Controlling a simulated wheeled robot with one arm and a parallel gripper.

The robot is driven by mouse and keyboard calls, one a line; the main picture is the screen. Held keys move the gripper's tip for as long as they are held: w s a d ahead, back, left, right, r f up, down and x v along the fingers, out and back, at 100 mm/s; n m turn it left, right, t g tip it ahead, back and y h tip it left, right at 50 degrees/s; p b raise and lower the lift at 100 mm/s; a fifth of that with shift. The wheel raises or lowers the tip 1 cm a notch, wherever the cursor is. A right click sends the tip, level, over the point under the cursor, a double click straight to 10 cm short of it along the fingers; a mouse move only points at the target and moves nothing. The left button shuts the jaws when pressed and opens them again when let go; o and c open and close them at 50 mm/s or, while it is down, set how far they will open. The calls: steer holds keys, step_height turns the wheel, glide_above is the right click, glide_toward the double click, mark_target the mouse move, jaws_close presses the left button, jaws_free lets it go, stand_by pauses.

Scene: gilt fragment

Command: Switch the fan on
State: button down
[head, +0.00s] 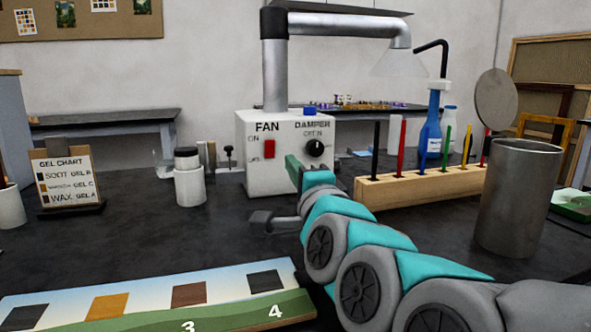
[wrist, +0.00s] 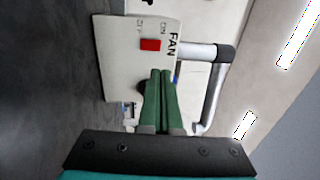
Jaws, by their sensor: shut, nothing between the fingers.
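The white fan box (head: 285,185) stands on the dark bench, labelled FAN and DAMPER. Its red switch (head: 269,149) sits under FAN beside the ON and OFF marks. It also shows in the wrist view (wrist: 150,44); which way it is tipped I cannot tell. The black damper knob (head: 315,148) is to its right. My gripper (head: 291,160) is in front of the box, its fingertips between switch and knob in the head view. In the wrist view its green fingers (wrist: 160,73) are shut and empty, apart from the switch, and partly hide the knob.
A wooden rack (head: 420,185) with coloured sticks and a metal cylinder (head: 517,200) stand to the right. White jars (head: 189,185) and a gel chart (head: 67,180) stand left. A numbered strip (head: 150,300) lies in front. A metal duct (head: 275,75) rises from the box.

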mark_target(274, 140)
steer(key=p+x, duration=0.1)
steer(key=x, duration=0.9)
steer(key=shift+w+a, duration=0.1)
steer(key=shift+w, duration=0.15)
steer(key=shift+w+a, duration=0.1)
steer(key=shift+w, duration=0.05)
steer(key=s+d+r+b, duration=0.2)
steer(key=s+d, duration=0.2)
steer(key=s, duration=0.9)
steer(key=shift+s, duration=0.2)
